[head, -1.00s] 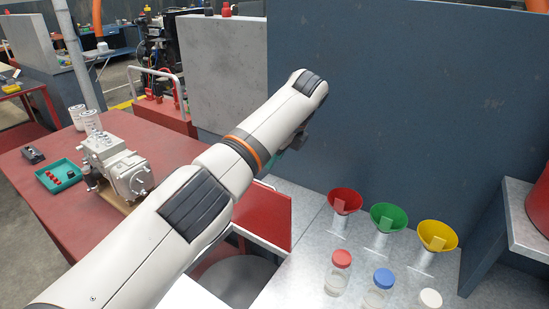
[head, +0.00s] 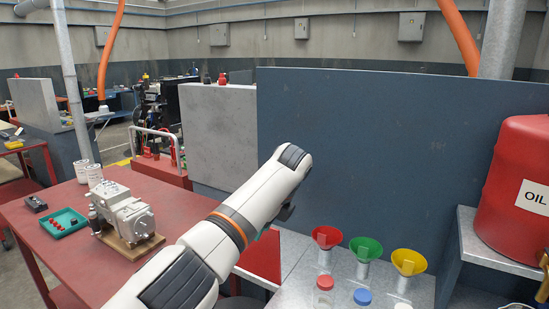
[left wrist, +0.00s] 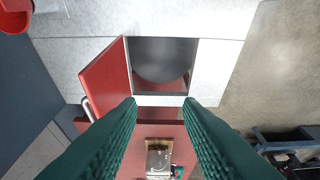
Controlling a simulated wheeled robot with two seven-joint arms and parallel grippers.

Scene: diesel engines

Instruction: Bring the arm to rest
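My left arm crosses the head view from the bottom left toward the grey-blue partition. Its gripper is mostly hidden behind the wrist there, with only a bit of teal finger showing. In the left wrist view my left gripper (left wrist: 159,102) shows two teal ribbed fingers well apart, with nothing held between them. It hangs above an open compartment (left wrist: 163,60) with a raised red door (left wrist: 106,80). My right gripper is in neither view.
Red (head: 326,237), green (head: 366,248) and yellow (head: 409,262) funnels stand on the metal bench, with capped jars in front. A red oil drum (head: 515,190) is at right. The red table (head: 45,215) carries a metal engine part (head: 125,215) and teal tray (head: 64,222).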

